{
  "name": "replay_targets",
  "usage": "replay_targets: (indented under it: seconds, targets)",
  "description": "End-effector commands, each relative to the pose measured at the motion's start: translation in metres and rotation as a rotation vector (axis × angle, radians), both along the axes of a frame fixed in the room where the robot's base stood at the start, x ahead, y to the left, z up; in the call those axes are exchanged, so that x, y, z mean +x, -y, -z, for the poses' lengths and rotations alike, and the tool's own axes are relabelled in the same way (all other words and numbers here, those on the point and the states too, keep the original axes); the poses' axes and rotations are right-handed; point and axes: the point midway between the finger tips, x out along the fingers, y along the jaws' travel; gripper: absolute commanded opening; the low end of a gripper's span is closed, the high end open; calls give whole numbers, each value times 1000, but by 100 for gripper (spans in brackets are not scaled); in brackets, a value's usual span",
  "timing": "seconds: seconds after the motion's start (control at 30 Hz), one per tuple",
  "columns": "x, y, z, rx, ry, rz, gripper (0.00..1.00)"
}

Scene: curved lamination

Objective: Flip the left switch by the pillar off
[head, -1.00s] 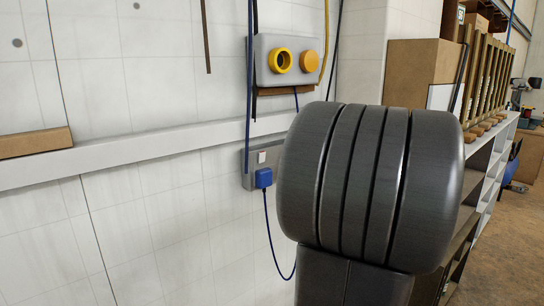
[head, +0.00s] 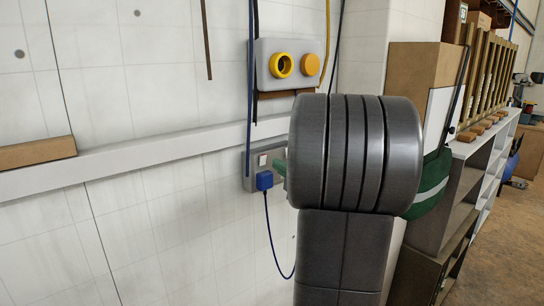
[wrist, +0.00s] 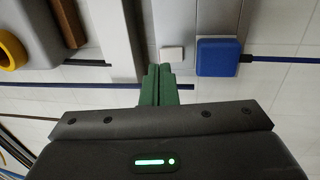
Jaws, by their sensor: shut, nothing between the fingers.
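A grey socket plate (head: 246,165) is fixed to the white wall beneath a rail. It carries a small white rocker switch (head: 262,160) with a blue plug (head: 264,181) just below it. In the wrist view the switch (wrist: 172,54) lies just beyond the fingertips, with the plug (wrist: 218,57) to its right. My gripper (wrist: 160,68) has its green fingers together and empty, close to the plate. In the head view the fingertips (head: 281,167) are just right of the switch; contact cannot be told. My arm hides the plate's right part.
A grey box (head: 289,63) with a yellow ring and an orange knob hangs above the plate. A pale rail (head: 150,166) runs along the wall. A blue cable hangs from the plug. Shelving (head: 480,155) with a brown box (head: 415,70) stands at right.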

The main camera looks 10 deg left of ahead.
Motion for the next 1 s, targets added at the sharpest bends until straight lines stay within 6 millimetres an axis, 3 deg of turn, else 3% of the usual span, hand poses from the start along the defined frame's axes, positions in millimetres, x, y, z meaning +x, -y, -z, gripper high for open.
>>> replay_targets:
  seconds: [0.1, 0.3, 0.87, 1.0]
  targets:
    - [10, -15, -6, 0, -2, -3, 0]
    - [21, -28, -7, -1, 0, -1, 0]
    - [26, -33, -15, -48, -34, -2, 0]
    - [25, -33, -9, -42, -34, -2, 0]
